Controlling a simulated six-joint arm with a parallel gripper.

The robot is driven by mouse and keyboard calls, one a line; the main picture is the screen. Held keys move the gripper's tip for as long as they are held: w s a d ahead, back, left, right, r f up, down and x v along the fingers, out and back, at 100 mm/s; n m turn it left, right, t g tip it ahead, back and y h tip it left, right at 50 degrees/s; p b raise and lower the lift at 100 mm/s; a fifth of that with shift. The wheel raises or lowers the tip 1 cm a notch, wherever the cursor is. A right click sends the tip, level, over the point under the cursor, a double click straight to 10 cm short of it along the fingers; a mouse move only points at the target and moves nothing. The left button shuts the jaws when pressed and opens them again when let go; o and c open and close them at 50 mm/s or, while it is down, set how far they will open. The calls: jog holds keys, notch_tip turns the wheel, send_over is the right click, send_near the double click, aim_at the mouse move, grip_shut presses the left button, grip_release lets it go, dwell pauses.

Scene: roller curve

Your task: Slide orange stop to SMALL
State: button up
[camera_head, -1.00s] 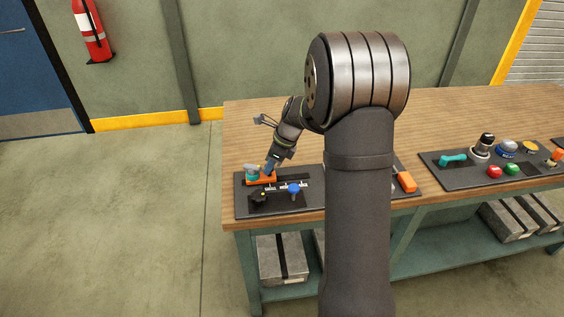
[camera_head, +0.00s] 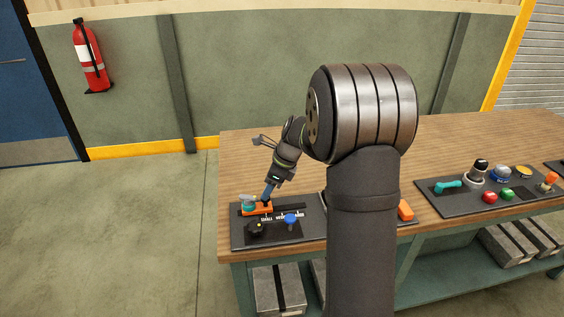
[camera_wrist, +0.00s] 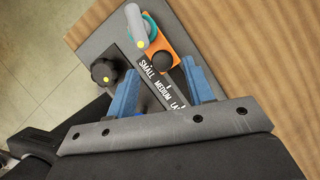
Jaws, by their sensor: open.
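The orange stop (camera_head: 263,209) sits at the left part of a dark panel (camera_head: 310,230). In the wrist view the orange stop (camera_wrist: 180,42) carries a dark round knob and lies by the SMALL end of the printed scale (camera_wrist: 162,83). A grey lever with a teal base (camera_wrist: 139,30) overlaps its far side. My gripper (camera_head: 267,194) is over the stop in the head view. In the wrist view its two blue fingers (camera_wrist: 160,68) are spread, with the scale between them and the stop just beyond the tips. I cannot tell whether a finger touches it.
A black knob (camera_wrist: 103,71) stands left of the left finger. A blue knob (camera_head: 290,218) stands on the same panel. Another panel with buttons and levers (camera_head: 470,205) is to the right. The wooden bench top (camera_head: 245,160) behind the panel is clear.

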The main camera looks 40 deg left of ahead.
jog(key=v, duration=1.3)
jog(key=shift+r, duration=0.3)
jog(key=shift+d, duration=0.1)
jog(key=x, duration=1.7)
jog(key=shift+f, duration=0.25)
jog(key=shift+w, duration=0.1)
jog(key=shift+r, duration=0.15)
